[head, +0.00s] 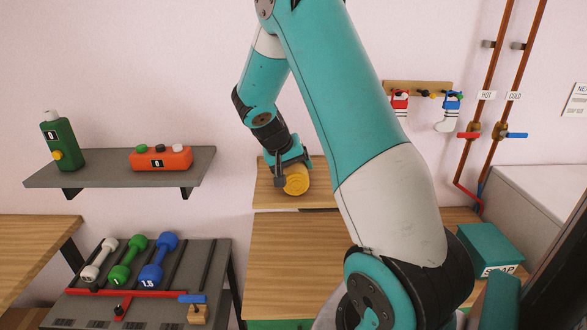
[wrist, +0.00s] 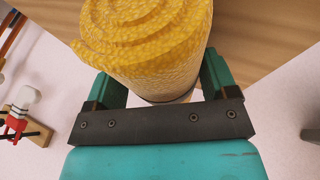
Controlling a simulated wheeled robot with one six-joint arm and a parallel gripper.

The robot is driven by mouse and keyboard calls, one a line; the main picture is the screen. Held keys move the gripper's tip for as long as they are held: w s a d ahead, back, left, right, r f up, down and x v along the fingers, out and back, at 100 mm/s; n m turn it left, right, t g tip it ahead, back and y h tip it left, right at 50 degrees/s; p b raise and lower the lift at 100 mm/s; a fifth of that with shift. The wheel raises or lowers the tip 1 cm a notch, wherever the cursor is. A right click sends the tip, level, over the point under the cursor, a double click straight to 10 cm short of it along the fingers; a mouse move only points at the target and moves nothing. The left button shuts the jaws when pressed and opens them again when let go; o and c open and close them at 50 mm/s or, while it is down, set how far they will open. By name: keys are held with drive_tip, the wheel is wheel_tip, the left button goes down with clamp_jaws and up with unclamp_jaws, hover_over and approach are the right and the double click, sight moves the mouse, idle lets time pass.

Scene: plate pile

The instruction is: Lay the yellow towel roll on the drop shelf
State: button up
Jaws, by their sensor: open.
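The yellow towel roll (head: 297,182) lies on its side on a small wooden shelf (head: 266,198) at the wall, its coiled end facing the head camera. My gripper (head: 290,167) is at the roll, with its jaws open. In the wrist view the roll (wrist: 150,45) fills the space between the two teal fingers of my gripper (wrist: 160,85), one on each side. A narrow gap shows beside the left finger; contact on the right cannot be told. My arm hides part of the shelf's right side.
A wooden counter (head: 285,260) extends below the shelf. A grey wall shelf (head: 100,175) at left holds a green bottle (head: 62,145) and an orange box (head: 161,158). A dumbbell rack (head: 215,265) stands lower left. Socks (head: 447,112) hang on pegs, and pipes (head: 490,90) run at right.

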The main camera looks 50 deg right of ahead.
drive_tip(key=s+b+v, duration=0.1)
drive_tip(key=b+v, duration=0.1)
drive_tip(key=v, duration=1)
drive_tip(key=s+a+n+t+y, duration=0.3)
drive_tip(key=a+n+y, duration=0.35)
drive_tip(key=a, duration=1.25)
drive_tip(key=s+a+n+g+y, duration=0.2)
drive_tip(key=s+a+n, duration=0.7)
drive_tip(key=s+a, duration=0.7)
drive_tip(key=shift+s+n+y, duration=0.3)
drive_tip(key=shift+n+y, duration=0.05)
drive_tip(key=shift+y, duration=0.5)
